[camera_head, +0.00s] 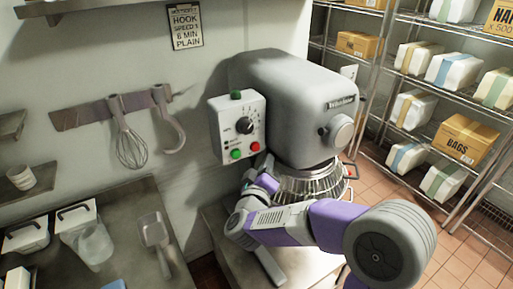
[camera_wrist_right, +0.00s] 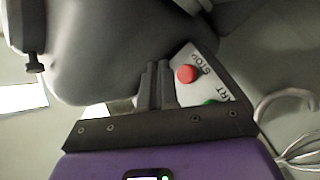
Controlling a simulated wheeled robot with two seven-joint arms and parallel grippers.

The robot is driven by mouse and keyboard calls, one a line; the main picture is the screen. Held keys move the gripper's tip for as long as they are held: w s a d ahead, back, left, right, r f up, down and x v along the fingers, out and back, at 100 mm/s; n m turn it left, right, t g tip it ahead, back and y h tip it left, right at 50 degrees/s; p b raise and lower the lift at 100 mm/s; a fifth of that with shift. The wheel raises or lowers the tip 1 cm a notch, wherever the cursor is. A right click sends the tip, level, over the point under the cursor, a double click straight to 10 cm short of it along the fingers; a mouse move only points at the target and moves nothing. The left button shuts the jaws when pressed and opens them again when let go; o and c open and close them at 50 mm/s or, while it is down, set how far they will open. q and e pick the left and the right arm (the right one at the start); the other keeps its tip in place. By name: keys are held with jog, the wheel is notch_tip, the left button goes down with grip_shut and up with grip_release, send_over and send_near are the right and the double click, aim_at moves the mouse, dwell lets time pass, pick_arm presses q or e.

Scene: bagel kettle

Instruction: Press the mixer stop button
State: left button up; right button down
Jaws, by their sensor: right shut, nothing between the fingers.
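The grey mixer (camera_head: 300,100) stands against the wall, with a white control box (camera_head: 222,125) on its left side. The red stop button (camera_head: 255,147) is at the box's lower right, beside a green button (camera_head: 236,154). In the right wrist view the red stop button (camera_wrist_right: 186,74) shows next to the word STOP, and the green button (camera_wrist_right: 211,102) is partly hidden. My right gripper (camera_wrist_right: 157,68) is shut and empty, its fingertips beside the red button; contact cannot be told. In the head view my right gripper (camera_head: 266,164) is just below the box, partly hidden by my arm. My left gripper is not in view.
A wire-guarded bowl area (camera_head: 313,183) is under the mixer head, close to my right arm. A whisk (camera_head: 130,147) hangs on the wall at left. A metal counter (camera_head: 125,205) holds containers and a scoop (camera_head: 155,232). Shelves with boxes (camera_head: 465,138) stand at right.

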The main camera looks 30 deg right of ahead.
jog(key=shift+s+d, duration=0.1)
jog(key=shift+s, duration=1.05)
